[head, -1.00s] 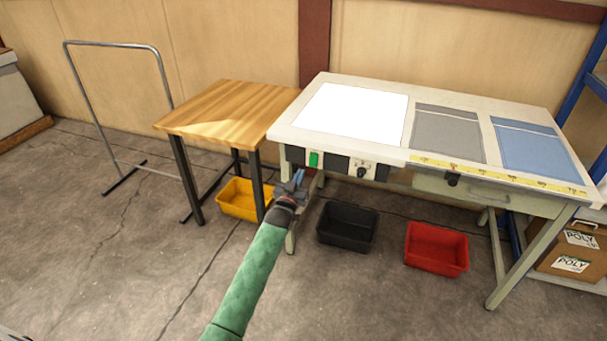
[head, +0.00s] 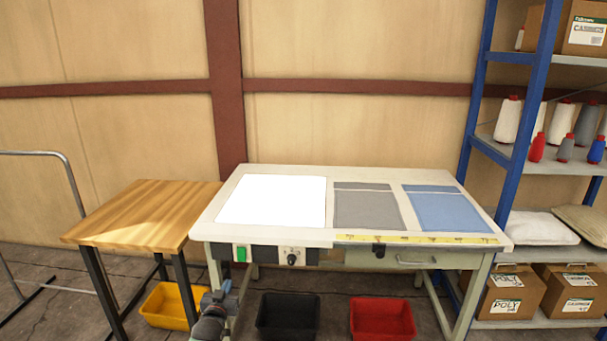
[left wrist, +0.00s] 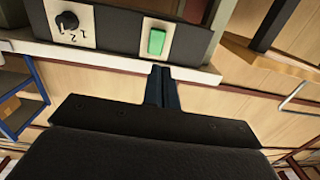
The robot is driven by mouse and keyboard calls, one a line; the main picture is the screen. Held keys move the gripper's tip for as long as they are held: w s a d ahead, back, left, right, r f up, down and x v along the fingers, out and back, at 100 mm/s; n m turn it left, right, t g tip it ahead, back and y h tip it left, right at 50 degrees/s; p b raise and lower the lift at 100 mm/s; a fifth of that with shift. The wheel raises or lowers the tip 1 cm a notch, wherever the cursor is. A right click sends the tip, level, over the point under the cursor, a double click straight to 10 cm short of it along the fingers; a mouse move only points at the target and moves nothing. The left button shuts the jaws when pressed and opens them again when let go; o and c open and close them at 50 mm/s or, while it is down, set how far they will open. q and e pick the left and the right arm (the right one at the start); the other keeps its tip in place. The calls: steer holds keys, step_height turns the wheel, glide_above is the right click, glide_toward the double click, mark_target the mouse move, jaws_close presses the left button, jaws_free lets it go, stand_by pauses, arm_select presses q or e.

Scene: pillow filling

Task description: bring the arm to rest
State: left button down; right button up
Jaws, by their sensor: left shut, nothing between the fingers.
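My left gripper (head: 217,294) is low in the head view, in front of the workbench's left front leg and below the bench top. It also shows in the left wrist view (left wrist: 161,72), where its fingers are together with nothing between them. The workbench (head: 210,222) has a green switch (head: 241,254) and a black knob (head: 292,258) on its front panel. In the left wrist view the green switch (left wrist: 156,41) and knob (left wrist: 67,20) lie beyond the fingertips, apart from them. My right gripper is in neither view.
A wooden table (head: 145,215) stands left of the bench. Yellow (head: 165,306), black (head: 287,316) and red (head: 382,320) bins sit on the floor. Grey (head: 366,206) and blue (head: 445,208) cloth pieces lie on the bench. A blue-framed shelf (head: 528,120) stands at the right. A metal rail (head: 72,185) is far left.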

arm_select(q)
steer(key=s+d+m+g, duration=0.1)
steer(key=s+d+g, duration=0.3)
steer(key=s, duration=0.6)
steer(key=s+d+g, duration=0.3)
steer(key=s+g, duration=0.1)
steer(key=s, duration=0.7)
steer(key=s+d+m+g, duration=0.1)
steer(key=s+d+g, duration=0.25)
steer(key=s, duration=0.65)
steer(key=s+d+f+g, duration=0.1)
steer(key=s+f, duration=0.1)
steer(key=s, duration=0.6)
steer(key=s+d+f+g+h, duration=0.1)
steer(key=s+d+f, duration=0.1)
steer(key=s, duration=0.6)
steer(key=s+d+f+g, duration=0.1)
steer(key=s+f, duration=0.3)
steer(key=s, duration=0.5)
steer(key=shift+d+g, duration=0.15)
steer(key=shift+g, duration=0.3)
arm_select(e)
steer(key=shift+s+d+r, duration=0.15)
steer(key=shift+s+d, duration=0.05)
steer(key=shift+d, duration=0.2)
arm_select(q)
steer(key=shift+w, duration=0.1)
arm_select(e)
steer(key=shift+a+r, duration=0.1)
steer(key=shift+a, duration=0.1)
